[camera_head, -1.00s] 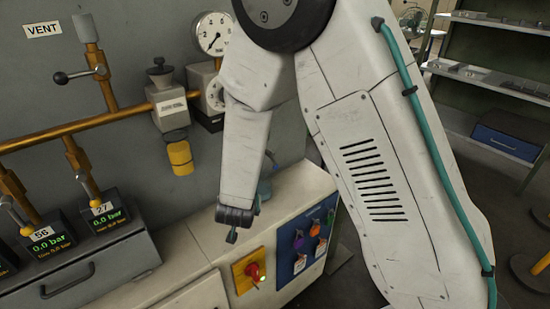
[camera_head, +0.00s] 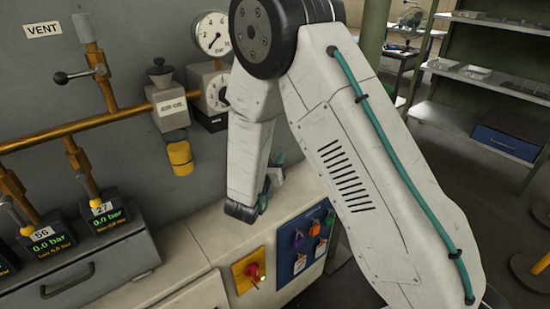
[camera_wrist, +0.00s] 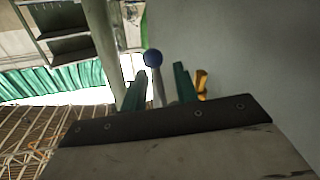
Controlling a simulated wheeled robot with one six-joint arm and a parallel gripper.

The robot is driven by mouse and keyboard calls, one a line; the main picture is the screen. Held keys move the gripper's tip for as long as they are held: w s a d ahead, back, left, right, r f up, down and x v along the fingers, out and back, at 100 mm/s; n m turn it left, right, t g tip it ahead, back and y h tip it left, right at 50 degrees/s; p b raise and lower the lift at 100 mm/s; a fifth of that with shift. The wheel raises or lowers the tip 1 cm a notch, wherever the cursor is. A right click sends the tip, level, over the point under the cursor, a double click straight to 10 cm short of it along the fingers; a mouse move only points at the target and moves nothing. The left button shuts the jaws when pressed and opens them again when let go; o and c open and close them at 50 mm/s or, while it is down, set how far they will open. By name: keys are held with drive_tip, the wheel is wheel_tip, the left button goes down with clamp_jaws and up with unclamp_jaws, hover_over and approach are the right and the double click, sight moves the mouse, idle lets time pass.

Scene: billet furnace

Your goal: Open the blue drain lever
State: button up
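The blue drain lever (camera_wrist: 153,60) shows in the wrist view as a pale rod with a blue ball on its end. It stands between the two green fingers of my gripper (camera_wrist: 159,85), with the ball rising above the fingertips. The fingers are apart, with gaps beside the rod, so my gripper is open around the lever and not closed on it. In the head view my arm covers the lever, and little of my gripper shows behind the forearm.
A cream cabinet (camera_head: 205,243) carries a red knob on a yellow plate (camera_head: 248,271) and a blue tag board (camera_head: 302,246). Brass pipes (camera_head: 75,128), a gauge (camera_head: 212,34) and a yellow-capped fitting (camera_head: 179,157) are left of my arm. Shelves (camera_head: 500,60) stand at the right.

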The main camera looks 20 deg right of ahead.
drive_tip(key=shift+w+d, duration=0.35)
drive_tip(key=shift+w, duration=0.05)
clamp_jaws()
drive_tip(key=m+g+y, duration=0.1)
drive_tip(key=a+m+g+y, duration=0.1)
drive_tip(key=shift+s+a+f+g+y, duration=0.1)
drive_tip(key=shift+s+f+g+y, duration=0.1)
drive_tip(key=shift+f+g+y, duration=0.15)
unclamp_jaws()
